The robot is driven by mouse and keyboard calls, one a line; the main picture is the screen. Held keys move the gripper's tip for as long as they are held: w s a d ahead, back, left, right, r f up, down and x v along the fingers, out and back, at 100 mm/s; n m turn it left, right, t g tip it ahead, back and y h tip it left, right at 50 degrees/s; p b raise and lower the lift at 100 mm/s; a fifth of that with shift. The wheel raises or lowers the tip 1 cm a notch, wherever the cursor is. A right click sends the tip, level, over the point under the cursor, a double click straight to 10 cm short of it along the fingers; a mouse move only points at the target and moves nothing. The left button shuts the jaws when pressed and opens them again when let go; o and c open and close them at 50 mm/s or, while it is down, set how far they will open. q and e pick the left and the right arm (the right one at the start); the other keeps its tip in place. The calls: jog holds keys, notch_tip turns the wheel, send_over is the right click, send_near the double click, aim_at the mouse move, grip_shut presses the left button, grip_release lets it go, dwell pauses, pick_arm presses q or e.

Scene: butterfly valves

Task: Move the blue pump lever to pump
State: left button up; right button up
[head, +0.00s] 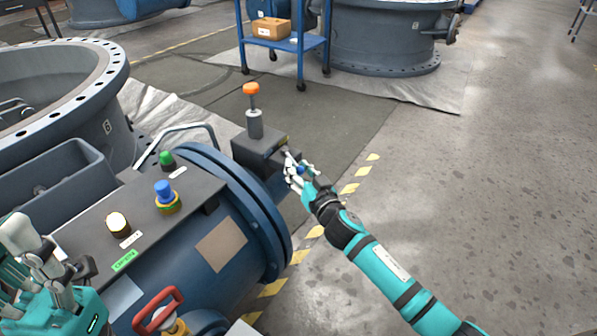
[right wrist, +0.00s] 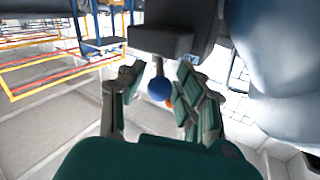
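The blue pump lever shows in the right wrist view as a short stem with a blue ball knob (right wrist: 160,89). It sticks out from a dark grey block (right wrist: 160,41). My right gripper (right wrist: 158,80) is open, with its fingers on either side of the knob and a gap visible at the left finger. In the head view the right gripper (head: 297,168) is at the block's right side (head: 258,148), and the fingers largely hide the blue knob. My left gripper (head: 50,262) is at the lower left, over the panel's near edge; its finger opening is unclear.
An orange-topped plunger (head: 252,100) stands on the block. The control panel (head: 90,228) carries a blue knob (head: 164,192), a green button (head: 167,158) and a lit white button (head: 118,223). A red handle (head: 158,308) is in front. Floor to the right is clear.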

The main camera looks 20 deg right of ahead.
jog(key=shift+w, duration=0.1)
grip_shut()
dwell(0.4)
